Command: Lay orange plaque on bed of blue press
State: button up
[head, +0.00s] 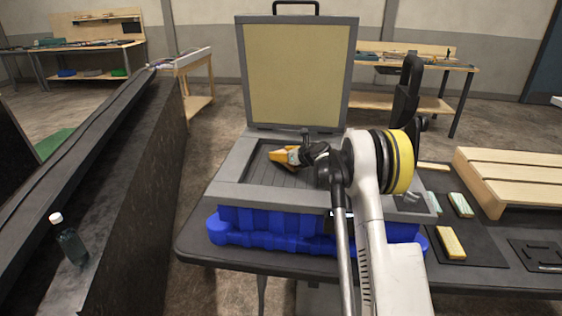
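The blue press (270,227) stands on a dark table with its framed lid (299,75) raised upright behind it. Its grey bed (247,178) faces up, with a slatted inner surface. My gripper (289,156) is over the bed, pointing left, and appears shut on the orange plaque (280,158). The plaque looks tilted, and part of it is hidden behind the gripper's fingers. I cannot tell whether it touches the bed. My arm covers the right part of the bed.
A yellow plaque (451,243) and two pale green plaques (461,205) lie on a dark mat right of the press. A slatted wooden rack (510,172) stands farther right. A dark conveyor-like structure with a bottle (68,240) runs along the left. The raised lid blocks behind the bed.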

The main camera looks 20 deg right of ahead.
notch_tip(320, 180, down, 2)
jog(key=shift+f+b, duration=0.15)
jog(key=shift+b, duration=0.15)
jog(key=o, duration=1.2)
